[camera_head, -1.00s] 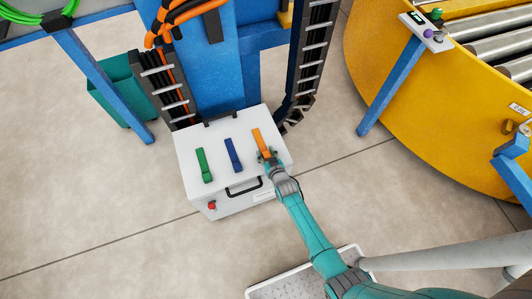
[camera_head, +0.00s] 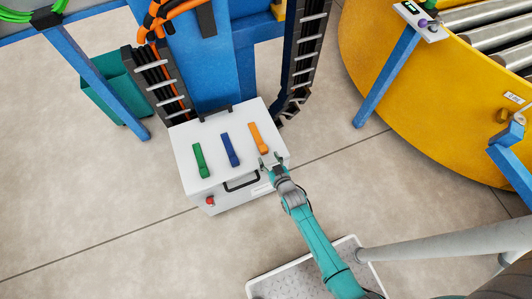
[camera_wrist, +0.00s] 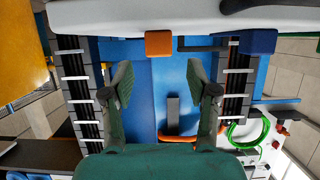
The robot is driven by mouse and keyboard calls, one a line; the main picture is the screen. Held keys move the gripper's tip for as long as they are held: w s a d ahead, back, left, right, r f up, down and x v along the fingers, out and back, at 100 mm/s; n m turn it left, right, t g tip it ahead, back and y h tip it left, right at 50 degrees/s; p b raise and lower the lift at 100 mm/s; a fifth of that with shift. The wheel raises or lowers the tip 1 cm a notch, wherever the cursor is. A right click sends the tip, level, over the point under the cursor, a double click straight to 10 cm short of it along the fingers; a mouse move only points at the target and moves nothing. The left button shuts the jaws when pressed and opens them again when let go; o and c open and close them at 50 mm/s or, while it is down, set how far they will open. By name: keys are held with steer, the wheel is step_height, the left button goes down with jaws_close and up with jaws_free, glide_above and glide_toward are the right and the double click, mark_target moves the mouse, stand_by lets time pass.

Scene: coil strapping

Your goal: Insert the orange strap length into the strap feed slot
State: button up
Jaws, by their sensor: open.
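The orange strap length (camera_head: 259,138) lies on the white box top (camera_head: 210,132), rightmost of three straps. Its near end (camera_wrist: 159,43) shows at the top of the wrist view. My gripper (camera_head: 271,160) is open and empty, just off that end, at the box's front right edge. In the wrist view the orange end lies just beyond and between my two spread fingers (camera_wrist: 160,72), apart from both. I cannot make out a strap feed slot in either view.
A blue strap (camera_head: 230,149) and a green strap (camera_head: 200,160) lie left of the orange one. Behind the box stand a blue column (camera_head: 236,60) and dark cable chains (camera_head: 160,85). A yellow curved conveyor (camera_head: 400,95) is at right. Open floor surrounds the box's front.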

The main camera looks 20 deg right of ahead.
steer(key=shift+v, duration=1.5)
steer(key=w+r+v, duration=0.1)
steer(key=r+v, duration=0.1)
steer(key=v, duration=2.2)
steer(key=s+r, duration=0.6)
steer(key=r, duration=0.4)
steer(key=s+r+t, duration=0.1)
steer(key=s+r, duration=0.5)
steer(key=r, duration=0.5)
steer(key=shift+s+r, duration=0.3)
steer(key=shift+s, duration=0.1)
